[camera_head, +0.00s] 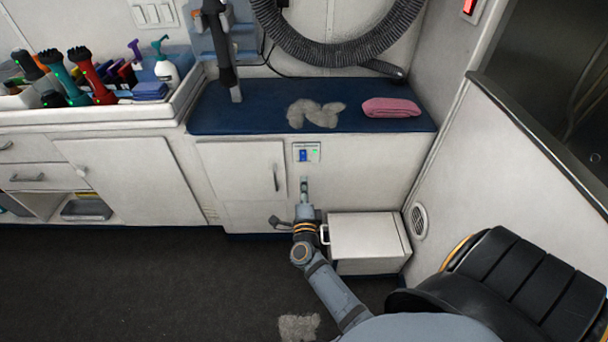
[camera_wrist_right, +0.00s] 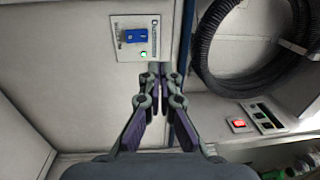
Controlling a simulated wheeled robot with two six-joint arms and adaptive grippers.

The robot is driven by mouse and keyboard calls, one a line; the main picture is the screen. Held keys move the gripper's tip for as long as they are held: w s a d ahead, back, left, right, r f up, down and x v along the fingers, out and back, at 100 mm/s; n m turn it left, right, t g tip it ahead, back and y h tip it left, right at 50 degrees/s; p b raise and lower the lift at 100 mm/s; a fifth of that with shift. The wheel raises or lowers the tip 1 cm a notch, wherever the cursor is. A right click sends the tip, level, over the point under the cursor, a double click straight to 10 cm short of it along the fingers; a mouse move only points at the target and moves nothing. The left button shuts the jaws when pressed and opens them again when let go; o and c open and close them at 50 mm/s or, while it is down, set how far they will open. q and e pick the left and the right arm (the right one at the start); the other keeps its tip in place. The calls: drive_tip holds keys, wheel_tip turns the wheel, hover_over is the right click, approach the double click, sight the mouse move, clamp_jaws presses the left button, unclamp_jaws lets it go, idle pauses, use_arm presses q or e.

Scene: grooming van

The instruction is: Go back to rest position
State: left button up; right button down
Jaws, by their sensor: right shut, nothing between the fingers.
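My right gripper (camera_head: 304,184) is in front of the white cabinet front, just below a small switch panel (camera_head: 307,152) in the head view. Its fingers are together and empty; they also show closed in the right wrist view (camera_wrist_right: 159,72). The panel has a blue rocker switch (camera_wrist_right: 133,36) and a lit green light (camera_wrist_right: 143,54). Whether the fingertips touch the cabinet face I cannot tell. My right arm (camera_head: 335,292) reaches forward from the bottom of the head view. My left gripper is not in view.
A white box (camera_head: 366,238) with a handle stands right of my right forearm. The blue bench top (camera_head: 255,108) holds grey fur (camera_head: 315,114) and a pink towel (camera_head: 391,107). A tray of grooming tools (camera_head: 88,85) is at left. The dark floor (camera_head: 130,285) at left is clear.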

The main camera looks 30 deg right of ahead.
drive_tip(key=shift+s+a, duration=0.2)
drive_tip(key=shift+s, duration=0.05)
idle(0.3)
